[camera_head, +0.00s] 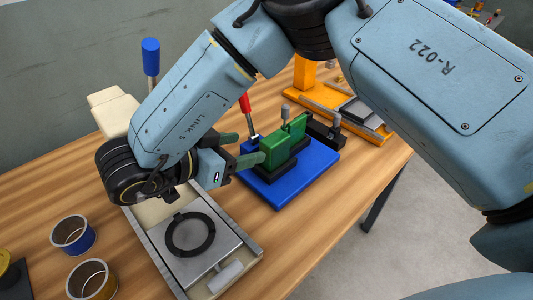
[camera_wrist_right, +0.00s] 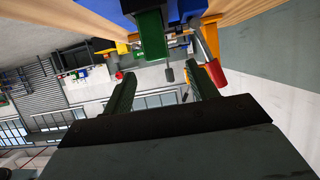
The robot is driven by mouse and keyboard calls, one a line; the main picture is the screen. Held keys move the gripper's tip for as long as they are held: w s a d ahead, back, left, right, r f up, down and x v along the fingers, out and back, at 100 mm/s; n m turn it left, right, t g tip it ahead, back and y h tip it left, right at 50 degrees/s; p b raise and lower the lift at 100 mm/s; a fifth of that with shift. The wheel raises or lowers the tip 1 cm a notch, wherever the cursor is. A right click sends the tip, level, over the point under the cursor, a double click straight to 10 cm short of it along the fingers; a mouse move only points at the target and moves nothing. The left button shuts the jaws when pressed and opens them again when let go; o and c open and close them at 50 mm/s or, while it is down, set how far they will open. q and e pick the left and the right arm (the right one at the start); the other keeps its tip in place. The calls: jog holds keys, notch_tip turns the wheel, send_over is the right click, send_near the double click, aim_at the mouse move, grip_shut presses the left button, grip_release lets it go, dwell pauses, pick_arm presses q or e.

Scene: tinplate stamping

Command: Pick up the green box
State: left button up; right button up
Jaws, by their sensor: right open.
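A green box (camera_head: 276,149) stands upright on a blue fixture base (camera_head: 292,187) in the middle of the table. A second green part (camera_head: 297,127) shows just behind it, and I cannot tell whether the two are joined. My right gripper (camera_head: 241,149) is open, its dark green fingers pointing at the box from the left. One fingertip is close to the box; I cannot tell whether it touches. In the right wrist view, the green box (camera_wrist_right: 152,36) shows beyond and between the open fingers (camera_wrist_right: 169,76), nearer the left one. Nothing is held. My left gripper is not in view.
A red-handled lever (camera_head: 244,103) rises from the fixture near my gripper. A tray with a black ring (camera_head: 190,235) lies in front, with two cups (camera_head: 73,235) at its left. An orange press (camera_head: 304,73) stands behind. Bare wood lies right of the tray.

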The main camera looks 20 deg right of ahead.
aim_at(271, 141)
jog(key=x, duration=0.7)
jog(key=b+x, duration=0.1)
jog(key=shift+s+d+r, duration=0.15)
jog(key=shift+d+r, duration=0.05)
jog(key=shift+d, duration=0.35)
jog(key=shift+d+f, duration=0.15)
jog(key=shift+d, duration=0.25)
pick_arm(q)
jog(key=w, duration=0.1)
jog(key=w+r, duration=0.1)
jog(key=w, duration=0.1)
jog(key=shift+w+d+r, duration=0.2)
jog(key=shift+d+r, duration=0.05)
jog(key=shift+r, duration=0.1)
pick_arm(e)
jog(key=c, duration=1.1)
